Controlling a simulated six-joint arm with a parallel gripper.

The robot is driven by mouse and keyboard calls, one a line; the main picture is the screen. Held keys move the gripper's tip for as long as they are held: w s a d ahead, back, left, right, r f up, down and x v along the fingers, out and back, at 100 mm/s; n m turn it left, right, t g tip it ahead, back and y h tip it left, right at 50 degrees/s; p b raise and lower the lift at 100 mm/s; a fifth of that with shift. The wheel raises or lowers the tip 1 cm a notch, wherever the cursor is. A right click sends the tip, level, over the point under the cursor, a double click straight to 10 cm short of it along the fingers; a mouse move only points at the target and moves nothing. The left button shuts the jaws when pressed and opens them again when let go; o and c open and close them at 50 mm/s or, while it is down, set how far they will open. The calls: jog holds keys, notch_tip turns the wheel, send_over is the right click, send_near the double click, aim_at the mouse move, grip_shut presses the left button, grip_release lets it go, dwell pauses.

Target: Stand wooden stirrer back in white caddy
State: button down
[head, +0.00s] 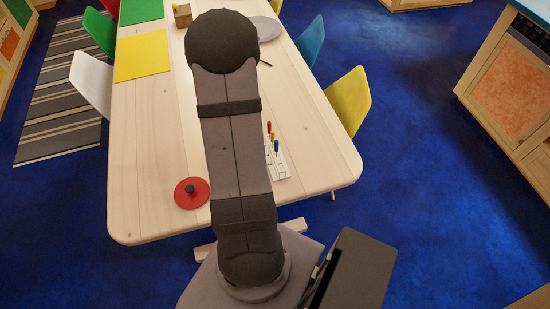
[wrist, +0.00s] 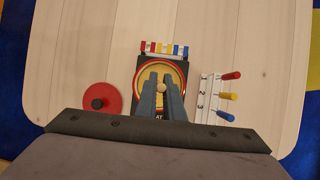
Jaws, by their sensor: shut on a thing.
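My gripper (wrist: 161,91) is shut on a thin wooden thing, seen almost end-on as a tan round tip (wrist: 161,88); I take it for the wooden stirrer. It is over a round yellowish pan with a red rim (wrist: 146,73) on a black square base; the fingers hide part of the pan, and I cannot tell whether the stirrer touches it. A white holder (wrist: 203,101) with red-, yellow- and blue-handled tools is right of my gripper; it may be the white caddy. It also shows in the head view (head: 281,170), where my arm hides my gripper.
A red disc with a black knob (wrist: 114,100) lies left of the pan. A small white rack with coloured pieces (wrist: 164,43) stands beyond it. The wooden table (head: 330,165) has bare room around these. A yellow mat (head: 142,60) and grey plate (head: 268,28) lie farther off.

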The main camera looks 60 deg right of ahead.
notch_tip(320, 180, up, 2)
jog(key=g+p, duration=0.1)
jog(key=p, duration=0.3)
send_over(279, 162)
jog(key=a, duration=0.2)
jog(key=shift+s+d, duration=0.2)
jog(key=shift+s, duration=0.6)
jog(key=shift+f+b, duration=0.2)
jog(key=shift+b, duration=0.2)
notch_tip(279, 162, down, 5)
jog(key=b, duration=0.5)
jog(key=shift+f, duration=0.2)
jog(key=shift+f+b, duration=2.8)
jog(key=shift+b, duration=0.2)
jog(key=c, duration=1.8)
grip_release()
